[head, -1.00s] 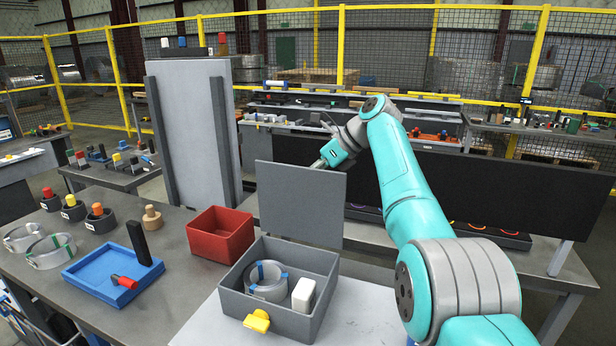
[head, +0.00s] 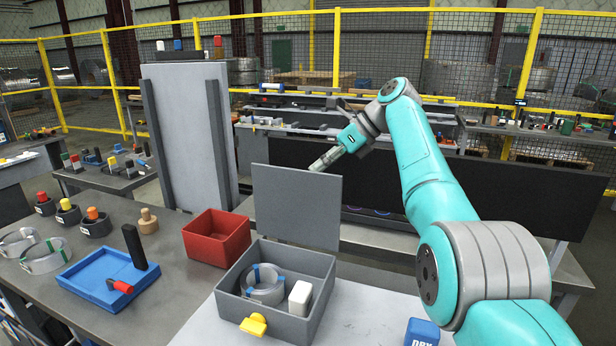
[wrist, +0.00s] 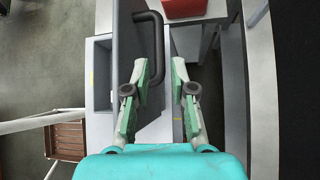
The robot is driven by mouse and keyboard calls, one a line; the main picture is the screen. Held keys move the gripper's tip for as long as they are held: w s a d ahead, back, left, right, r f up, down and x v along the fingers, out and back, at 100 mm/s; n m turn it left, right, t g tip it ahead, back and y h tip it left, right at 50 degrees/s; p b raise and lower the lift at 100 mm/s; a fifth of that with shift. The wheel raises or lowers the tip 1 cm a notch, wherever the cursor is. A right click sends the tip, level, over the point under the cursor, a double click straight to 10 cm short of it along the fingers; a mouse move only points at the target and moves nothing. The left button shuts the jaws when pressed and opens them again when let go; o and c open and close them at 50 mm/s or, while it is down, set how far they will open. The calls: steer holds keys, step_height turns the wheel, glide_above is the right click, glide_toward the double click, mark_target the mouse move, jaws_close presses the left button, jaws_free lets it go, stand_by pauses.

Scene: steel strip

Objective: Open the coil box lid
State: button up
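The grey coil box (head: 312,322) stands open on the light bench top, with a yellow latch (head: 254,324) on its front. Its lid (head: 296,206) stands upright along the back edge. Inside are a metal coil (head: 264,284) with blue bands and a white block (head: 300,298). My gripper (head: 316,166) is at the lid's upper right corner, on its far side. In the wrist view my gripper (wrist: 159,66) is open, its fingers apart. The lid (wrist: 127,45) shows nearly edge-on, with a dark handle (wrist: 158,45) ahead of the fingers. I see no grip on it.
A red bin (head: 216,251) stands left of the box, and a blue tray (head: 100,296) with a red-handled tool lies farther left. A tall grey panel (head: 185,135) rises behind. A blue box (head: 421,332) sits at front right. A dark screen (head: 480,190) stands behind my arm.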

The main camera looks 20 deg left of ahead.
steer(key=shift+v, duration=2.9)
steer(key=shift+d+f, duration=0.1)
steer(key=shift+d, duration=0.05)
